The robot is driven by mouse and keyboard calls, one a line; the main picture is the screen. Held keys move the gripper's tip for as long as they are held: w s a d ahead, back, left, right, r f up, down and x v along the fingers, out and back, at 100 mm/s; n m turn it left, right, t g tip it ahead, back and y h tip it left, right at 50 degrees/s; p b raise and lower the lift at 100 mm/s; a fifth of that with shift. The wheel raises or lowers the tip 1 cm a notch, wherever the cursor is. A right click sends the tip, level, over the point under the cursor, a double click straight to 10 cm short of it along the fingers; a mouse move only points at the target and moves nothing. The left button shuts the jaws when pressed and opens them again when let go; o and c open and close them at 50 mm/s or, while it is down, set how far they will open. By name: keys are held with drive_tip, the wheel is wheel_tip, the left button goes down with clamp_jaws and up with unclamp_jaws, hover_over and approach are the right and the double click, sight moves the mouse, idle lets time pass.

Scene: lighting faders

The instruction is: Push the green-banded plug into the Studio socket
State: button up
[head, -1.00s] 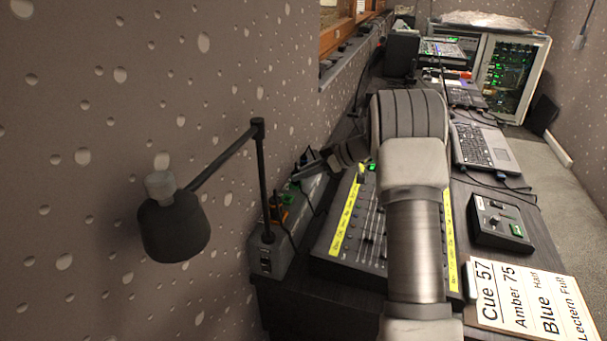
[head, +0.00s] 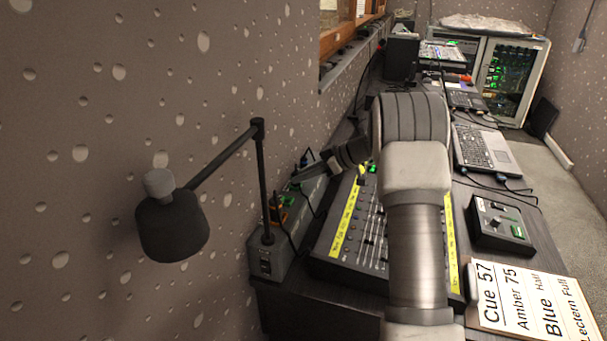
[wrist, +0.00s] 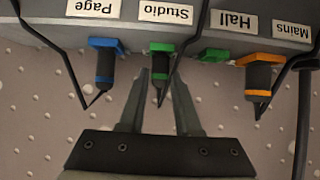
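In the wrist view the green-banded plug (wrist: 160,67) is a dark plug with a green band and a thin black cable. It stands at the green socket under the upside-down Studio label (wrist: 165,12); I cannot tell how deep it sits. My gripper (wrist: 161,76) is open, its two grey fingertips on either side of the plug's lower part, with no clear contact. In the head view the grey socket box (head: 284,236) stands against the wall at the desk's left edge. My gripper is small and partly hidden there, at the box's far end.
A blue-banded plug (wrist: 105,66) is to the left and an orange-banded plug (wrist: 258,78) to the right. A green socket (wrist: 213,54) without a plug lies between. Black cables hang close by. A desk lamp (head: 172,225) stands nearer, beside the fader desk (head: 350,235).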

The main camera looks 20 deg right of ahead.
drive_tip(key=o, duration=0.5)
drive_tip(key=shift+f, duration=0.3)
drive_tip(key=shift+c, duration=0.2)
drive_tip(key=shift+o, duration=0.3)
drive_tip(key=shift+r, duration=0.1)
drive_tip(key=shift+r, duration=0.1)
